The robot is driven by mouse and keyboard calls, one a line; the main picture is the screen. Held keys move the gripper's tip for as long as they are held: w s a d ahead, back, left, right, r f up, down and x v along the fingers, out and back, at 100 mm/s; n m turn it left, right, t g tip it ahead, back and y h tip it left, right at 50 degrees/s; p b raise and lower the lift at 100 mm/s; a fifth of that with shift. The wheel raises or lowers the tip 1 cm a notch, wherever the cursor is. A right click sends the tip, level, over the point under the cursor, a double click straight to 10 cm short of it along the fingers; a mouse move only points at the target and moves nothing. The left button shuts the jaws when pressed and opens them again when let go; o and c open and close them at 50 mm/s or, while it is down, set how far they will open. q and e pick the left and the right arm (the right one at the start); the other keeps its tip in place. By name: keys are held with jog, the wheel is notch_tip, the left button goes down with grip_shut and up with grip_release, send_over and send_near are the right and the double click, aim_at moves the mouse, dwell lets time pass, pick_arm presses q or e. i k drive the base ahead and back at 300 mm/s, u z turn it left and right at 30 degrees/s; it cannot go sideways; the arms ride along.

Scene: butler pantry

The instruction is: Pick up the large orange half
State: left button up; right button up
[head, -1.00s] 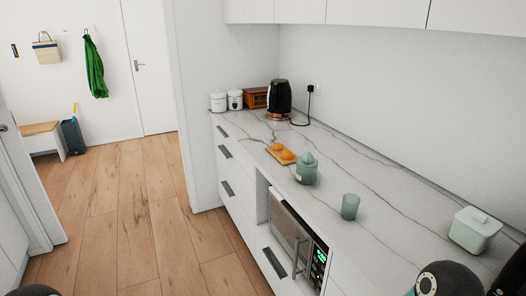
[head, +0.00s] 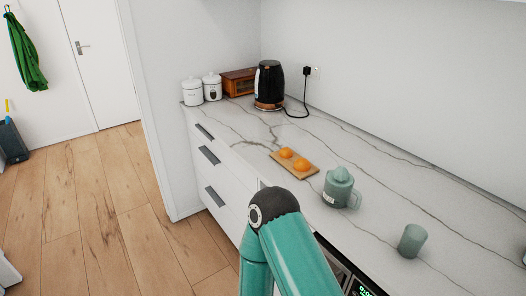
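Two orange halves lie side by side on a small wooden board (head: 307,171) on the marble counter. One half (head: 286,153) is at the back left of the board. The other half (head: 301,164) is at the front right. They look close in size, and I cannot tell which is the large one. A teal arm of mine rises at the bottom centre, in front of the counter's edge, but neither gripper shows in the view.
A green lidded juicer with a handle (head: 340,188) stands right of the board. A green cup (head: 412,240) stands nearer on the right. A black kettle (head: 269,84), a wooden box (head: 238,82) and two white canisters (head: 212,88) stand at the back. The counter around the board is mostly clear.

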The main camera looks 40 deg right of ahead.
aim_at(301, 164)
jog(key=z, duration=0.3)
jog(key=i, duration=1.1)
jog(key=z, duration=0.75)
jog(key=k, duration=0.7)
jog(key=z, duration=0.25)
jog(key=i, duration=0.75)
jog(key=u, duration=0.1)
